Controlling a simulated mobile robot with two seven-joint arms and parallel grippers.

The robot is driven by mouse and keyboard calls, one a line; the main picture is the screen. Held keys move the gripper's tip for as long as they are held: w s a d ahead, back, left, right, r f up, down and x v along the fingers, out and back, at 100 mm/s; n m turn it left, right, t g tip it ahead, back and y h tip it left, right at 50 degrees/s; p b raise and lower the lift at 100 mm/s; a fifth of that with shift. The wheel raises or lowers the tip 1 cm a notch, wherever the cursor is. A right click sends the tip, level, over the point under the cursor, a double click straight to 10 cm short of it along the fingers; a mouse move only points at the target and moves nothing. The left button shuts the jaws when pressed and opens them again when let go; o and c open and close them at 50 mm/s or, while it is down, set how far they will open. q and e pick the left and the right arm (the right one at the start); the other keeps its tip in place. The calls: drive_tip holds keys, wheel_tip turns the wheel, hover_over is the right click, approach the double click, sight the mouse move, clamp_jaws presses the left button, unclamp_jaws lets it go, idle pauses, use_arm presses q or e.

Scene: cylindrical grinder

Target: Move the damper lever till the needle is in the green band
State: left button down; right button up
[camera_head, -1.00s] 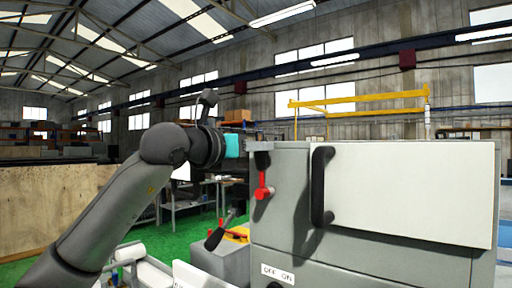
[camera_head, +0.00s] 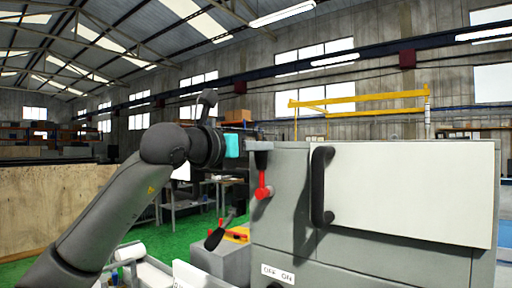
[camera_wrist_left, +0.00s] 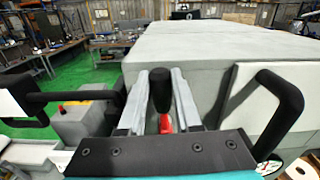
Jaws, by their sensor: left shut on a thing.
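The damper lever (camera_head: 262,188) is red with a black grip and sits on the left part of the grey machine's front. My left gripper (camera_head: 258,146) is shut on its black grip, coming in from the left. In the left wrist view the black grip (camera_wrist_left: 161,90) stands upright between the two grey fingers, with a bit of red below it. My right gripper is not in view.
A black door handle (camera_head: 322,186) stands just right of the lever, on a large pale panel (camera_head: 410,190). Another black-handled lever (camera_head: 216,236) is lower left, near a yellow-topped part (camera_head: 237,234). An OFF/ON label (camera_head: 277,273) is below. Green floor (camera_head: 160,240) lies behind.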

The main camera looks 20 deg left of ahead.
use_arm(q)
drive_tip(key=d+m+b, duration=0.1)
drive_tip(key=s+d+m+b, duration=0.1)
drive_tip(key=shift+d+f+m, duration=0.1)
drive_tip(key=shift+d+m, duration=0.1)
drive_tip(key=shift+m, duration=0.2)
drive_tip(key=c, duration=0.6)
unclamp_jaws()
drive_tip(key=b+v, duration=0.5)
drive_tip(key=v, duration=1)
